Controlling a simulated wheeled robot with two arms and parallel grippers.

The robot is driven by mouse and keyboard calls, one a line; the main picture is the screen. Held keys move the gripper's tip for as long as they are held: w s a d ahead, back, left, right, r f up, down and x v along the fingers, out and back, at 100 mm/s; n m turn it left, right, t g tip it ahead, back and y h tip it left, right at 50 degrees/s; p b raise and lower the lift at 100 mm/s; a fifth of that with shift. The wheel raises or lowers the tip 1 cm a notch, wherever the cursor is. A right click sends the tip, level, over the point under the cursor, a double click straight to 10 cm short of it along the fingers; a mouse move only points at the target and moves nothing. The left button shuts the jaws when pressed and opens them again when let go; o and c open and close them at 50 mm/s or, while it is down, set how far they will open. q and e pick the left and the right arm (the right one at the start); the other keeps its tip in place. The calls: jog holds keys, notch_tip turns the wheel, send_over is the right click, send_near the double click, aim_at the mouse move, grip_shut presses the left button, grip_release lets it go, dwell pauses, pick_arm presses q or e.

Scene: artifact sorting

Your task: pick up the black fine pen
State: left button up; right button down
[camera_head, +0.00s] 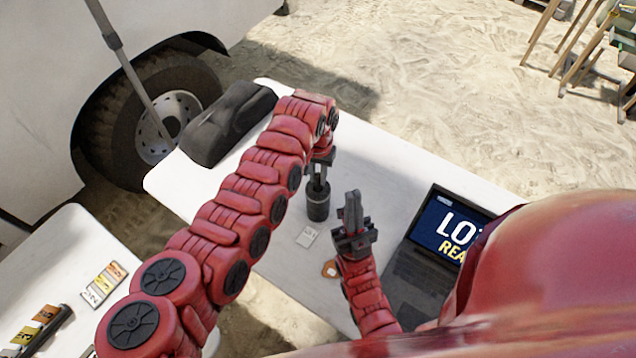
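A black cylindrical cup (318,207) stands on the white table. My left gripper (318,182) points down at the mouth of the cup, with its fingertips at or just inside the rim. The fingers are small and dark here, so I cannot tell whether they are open or shut on something. I cannot make out the black fine pen; anything in the cup is hidden by the gripper and rim. My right gripper (352,205) is just right of the cup, pointing away from me, its fingers together and seemingly empty.
An open laptop (416,268) stands to the right on the white table (398,160). A small white card (306,236) and an orange-and-white item (330,269) lie near the cup. A dark case (228,125) is at the back left. A second table (62,252) holds labelled cards.

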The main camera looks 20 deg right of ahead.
pick_arm(q)
grip_shut()
jog(key=shift+r, duration=0.1)
